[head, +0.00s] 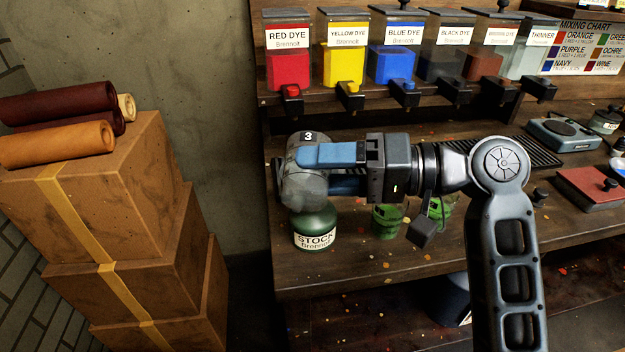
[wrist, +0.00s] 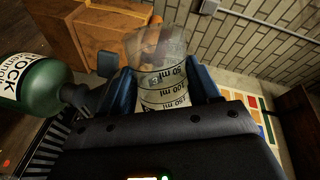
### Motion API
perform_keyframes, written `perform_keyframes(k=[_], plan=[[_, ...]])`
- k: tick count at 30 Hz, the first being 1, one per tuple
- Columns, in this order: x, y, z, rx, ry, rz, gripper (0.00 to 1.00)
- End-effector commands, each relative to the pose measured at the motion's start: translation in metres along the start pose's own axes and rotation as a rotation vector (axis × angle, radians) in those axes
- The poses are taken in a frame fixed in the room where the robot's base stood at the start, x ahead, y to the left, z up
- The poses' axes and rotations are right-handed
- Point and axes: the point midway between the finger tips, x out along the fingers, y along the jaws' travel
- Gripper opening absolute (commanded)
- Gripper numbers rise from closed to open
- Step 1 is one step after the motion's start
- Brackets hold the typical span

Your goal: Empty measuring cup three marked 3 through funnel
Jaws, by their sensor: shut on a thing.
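My gripper (head: 335,168) is shut on a clear measuring cup (head: 303,188) marked 3, with one blue finger on each side of it. The cup is tipped over on its side, its open end hard to make out. In the wrist view the cup (wrist: 162,72) shows its millilitre marks between the fingers, and I cannot tell whether liquid is in it. A green bottle labelled STOCK (head: 315,228) stands on the bench right below the cup; its top is hidden by the cup. It also shows in the wrist view (wrist: 45,80). I cannot make out the funnel.
Green cups (head: 386,220) stand on the bench right of the bottle, partly behind my arm. Dye dispensers (head: 345,60) line the shelf behind. A scale (head: 562,134) and a red box (head: 590,188) are at the right. Stacked cartons (head: 90,190) with leather rolls stand left.

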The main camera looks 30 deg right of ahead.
Motion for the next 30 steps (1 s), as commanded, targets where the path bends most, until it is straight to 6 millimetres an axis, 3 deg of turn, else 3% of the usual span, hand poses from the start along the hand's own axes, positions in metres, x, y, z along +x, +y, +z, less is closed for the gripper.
perform_keyframes(k=[2, 9, 16, 30], plan=[[0.0, -0.002, 0.001, -0.123, 0.017, -0.001, 0.27], [0.001, 0.005, 0.005, -0.289, 0.038, -0.001, 0.27], [-0.001, -0.008, 0.003, -0.559, 0.075, 0.001, 0.27], [0.0, -0.003, 0.03, -0.85, 0.111, 0.003, 0.27]])
